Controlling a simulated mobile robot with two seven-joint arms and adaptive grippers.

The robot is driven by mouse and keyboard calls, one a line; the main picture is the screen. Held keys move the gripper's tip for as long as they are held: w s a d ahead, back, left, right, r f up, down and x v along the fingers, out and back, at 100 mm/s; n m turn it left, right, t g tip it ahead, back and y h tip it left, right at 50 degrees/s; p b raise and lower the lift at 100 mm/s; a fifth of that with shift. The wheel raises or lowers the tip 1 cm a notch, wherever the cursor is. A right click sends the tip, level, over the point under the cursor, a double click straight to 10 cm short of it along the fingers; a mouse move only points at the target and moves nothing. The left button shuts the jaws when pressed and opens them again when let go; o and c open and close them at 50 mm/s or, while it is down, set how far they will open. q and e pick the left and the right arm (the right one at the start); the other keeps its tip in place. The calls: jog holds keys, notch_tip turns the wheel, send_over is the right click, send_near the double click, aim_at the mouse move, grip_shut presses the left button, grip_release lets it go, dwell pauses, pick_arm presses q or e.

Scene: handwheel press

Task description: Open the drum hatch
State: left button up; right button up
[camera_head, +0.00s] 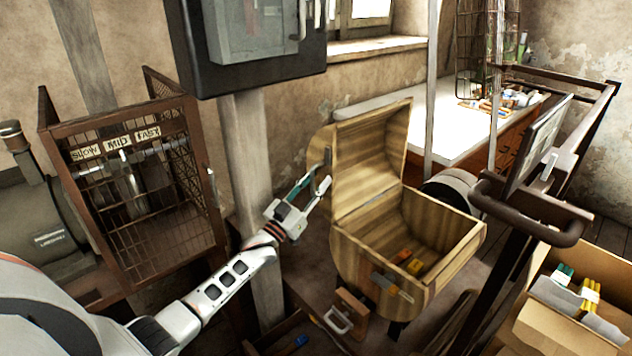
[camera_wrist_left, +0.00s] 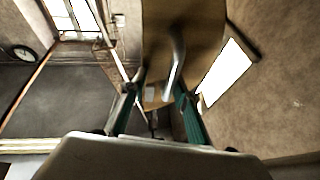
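The wooden drum (camera_head: 365,255) stands at the middle of the head view. Its curved hatch (camera_head: 370,150) is raised and stands upright at the back left, so the inside shows. A metal handle (camera_head: 327,160) is on the hatch's left side; it also shows in the left wrist view (camera_wrist_left: 177,65). My left gripper (camera_head: 312,188) is just below this handle, left of the drum. In the wrist view its two green-sided fingers (camera_wrist_left: 157,98) are apart, with the handle's end near the right finger. Whether they touch is unclear. My right gripper is in neither view.
Orange-yellow pieces (camera_head: 408,261) lie inside the drum. A metal latch (camera_head: 392,287) is on its front. A mesh cage (camera_head: 140,190) stands left, and a grey post (camera_head: 246,150) rises behind my left arm. A cardboard box (camera_head: 545,325) and a dark-framed cart (camera_head: 530,205) stand right.

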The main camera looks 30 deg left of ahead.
pick_arm(q)
jog(key=shift+s+d+f, duration=0.1)
jog(key=shift+s+f, duration=0.25)
jog(key=shift+f, duration=0.15)
jog(key=v, duration=1.1)
jog(key=shift+a+r, duration=0.25)
jog(key=shift+r, duration=0.05)
jog(key=s+d+f+g, duration=0.3)
jog(key=s+d+f, duration=0.4)
jog(key=f, duration=0.4)
jog(key=s+d+f+g+y, duration=0.1)
jog(key=s+d+f+g, duration=0.3)
jog(key=s, duration=0.8)
jog(key=s+d+f+m+g+y+p, duration=0.1)
jog(key=s+d+f+g, duration=0.3)
jog(key=s+d+f, duration=0.3)
jog(key=s+f, duration=0.1)
jog(key=s, duration=0.3)
jog(key=shift+s+f, duration=0.35)
jog(key=shift+s, duration=0.05)
